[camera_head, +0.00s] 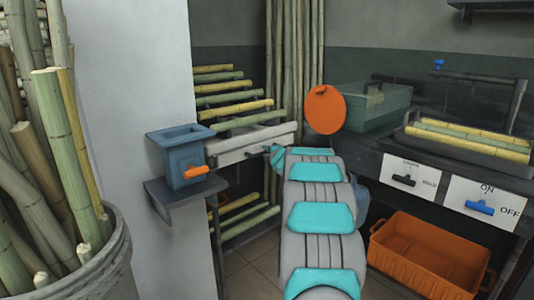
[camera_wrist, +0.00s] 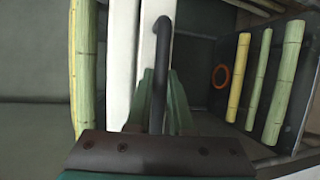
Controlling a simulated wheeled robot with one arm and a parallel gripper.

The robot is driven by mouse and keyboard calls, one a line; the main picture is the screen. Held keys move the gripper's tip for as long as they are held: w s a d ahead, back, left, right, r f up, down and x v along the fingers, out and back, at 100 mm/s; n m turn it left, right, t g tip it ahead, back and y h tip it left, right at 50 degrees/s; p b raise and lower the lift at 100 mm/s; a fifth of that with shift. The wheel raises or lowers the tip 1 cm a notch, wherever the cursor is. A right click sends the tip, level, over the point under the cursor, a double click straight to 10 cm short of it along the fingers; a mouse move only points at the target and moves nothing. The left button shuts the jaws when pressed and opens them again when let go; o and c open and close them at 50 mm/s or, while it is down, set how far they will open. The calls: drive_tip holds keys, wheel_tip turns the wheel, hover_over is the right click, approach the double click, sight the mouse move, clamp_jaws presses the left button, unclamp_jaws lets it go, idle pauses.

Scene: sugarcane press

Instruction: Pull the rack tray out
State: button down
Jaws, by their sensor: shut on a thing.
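The rack tray has a pale front panel (camera_head: 240,143) that spans the rack at mid height, with green and yellow canes (camera_head: 235,105) on tiers behind and above it. In the wrist view the pale panel (camera_wrist: 122,60) runs upright and a dark bar handle (camera_wrist: 162,60) stands on it. My gripper (camera_wrist: 158,92) has its green fingers shut around this handle. In the head view my gripper (camera_head: 277,155) is at the panel's right end, and my arm hides part of the rack there. The handle is hard to make out in that view.
Below, more canes lie on a lower tier (camera_head: 247,222). A blue box (camera_head: 182,155) with an orange handle sits on a wall shelf at left. A bin of canes (camera_head: 85,270) stands front left. An orange crate (camera_head: 425,255) sits under the counter at right.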

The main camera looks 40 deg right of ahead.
idle(0.3)
drive_tip(key=s+d+b, duration=0.1)
drive_tip(key=s+d, duration=0.1)
drive_tip(key=s, duration=2.6)
drive_tip(key=shift+s+b, duration=0.25)
drive_tip(key=shift+b, duration=0.15)
drive_tip(key=shift+d+f, duration=0.1)
drive_tip(key=c, duration=1.1)
unclamp_jaws()
drive_tip(key=shift+v, duration=3.9)
